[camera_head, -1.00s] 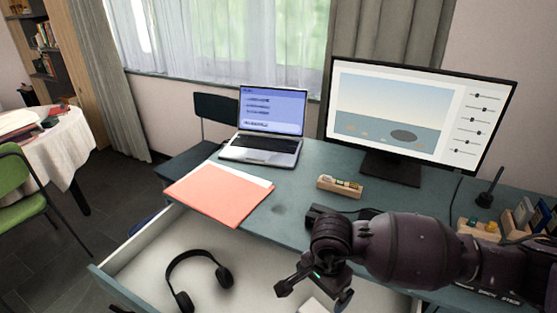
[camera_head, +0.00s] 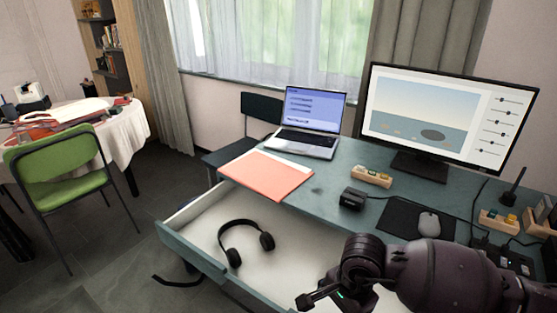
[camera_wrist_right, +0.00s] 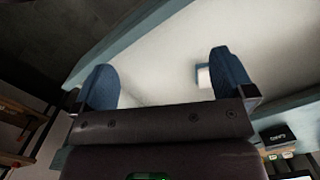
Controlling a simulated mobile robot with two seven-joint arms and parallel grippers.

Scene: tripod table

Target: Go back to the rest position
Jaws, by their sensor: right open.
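My right arm comes in from the lower right in the head view, and its gripper (camera_head: 322,301) hangs low at the bottom edge, over the right part of the open drawer (camera_head: 196,231). In the right wrist view this gripper (camera_wrist_right: 165,82) has its two blue-padded fingers wide apart with nothing held between them. The pale drawer floor lies beyond the fingers, and a small white block (camera_wrist_right: 203,76) shows beside the right-hand finger. My left gripper is not in view.
Black headphones (camera_head: 244,242) lie in the drawer. The desk holds an orange folder (camera_head: 266,174), a laptop (camera_head: 306,141), a monitor (camera_head: 425,160), a black box (camera_head: 353,199) and a mouse (camera_head: 429,224). A green chair (camera_head: 62,165) stands left. The floor between is largely clear.

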